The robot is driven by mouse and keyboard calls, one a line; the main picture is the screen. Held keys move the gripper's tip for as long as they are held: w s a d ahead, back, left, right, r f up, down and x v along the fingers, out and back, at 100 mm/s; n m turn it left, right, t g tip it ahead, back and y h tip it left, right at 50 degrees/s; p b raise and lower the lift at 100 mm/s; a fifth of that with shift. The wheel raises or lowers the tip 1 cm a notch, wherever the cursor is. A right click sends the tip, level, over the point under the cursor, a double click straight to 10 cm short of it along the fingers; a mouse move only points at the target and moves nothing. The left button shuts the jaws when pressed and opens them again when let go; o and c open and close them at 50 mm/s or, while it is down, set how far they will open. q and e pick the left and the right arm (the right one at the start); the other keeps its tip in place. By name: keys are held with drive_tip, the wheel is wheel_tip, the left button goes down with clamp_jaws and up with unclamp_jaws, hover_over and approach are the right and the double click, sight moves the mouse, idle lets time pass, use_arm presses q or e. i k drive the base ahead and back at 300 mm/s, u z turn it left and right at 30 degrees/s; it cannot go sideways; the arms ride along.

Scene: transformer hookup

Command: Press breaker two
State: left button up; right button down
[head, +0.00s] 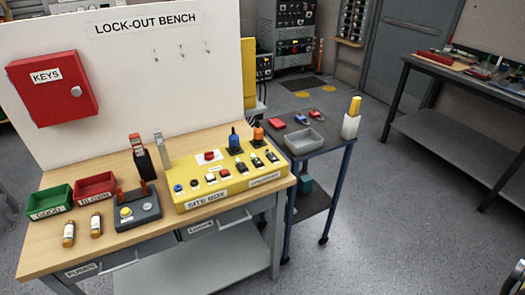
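The yellow site box (195,167) sits on the right part of the wooden bench. On its right half is a row of three small black-and-white switches. The middle switch (257,163) lies between the left one (242,169) and the right one (271,157). Their numbers and on or off positions are too small to read. A label below them is not clearly legible. A red button (209,156) and several small buttons are on the box's left half. A blue plug (234,138) and an orange plug (258,132) stand behind the switches. Neither gripper can be made out.
A dark grey box (138,212), a green bin (50,200), a red bin (95,186) and two fuses are on the bench's left. A white panel with a red key cabinet (52,88) rises behind.

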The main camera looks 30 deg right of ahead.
sight(258, 162)
drive_tip(key=k, duration=1.35)
drive_tip(key=z, duration=0.65)
drive_tip(key=i, duration=1.3)
drive_tip(key=u, duration=0.65)
drive_tip(key=i, duration=0.35)
drive_tip(key=u, duration=0.45)
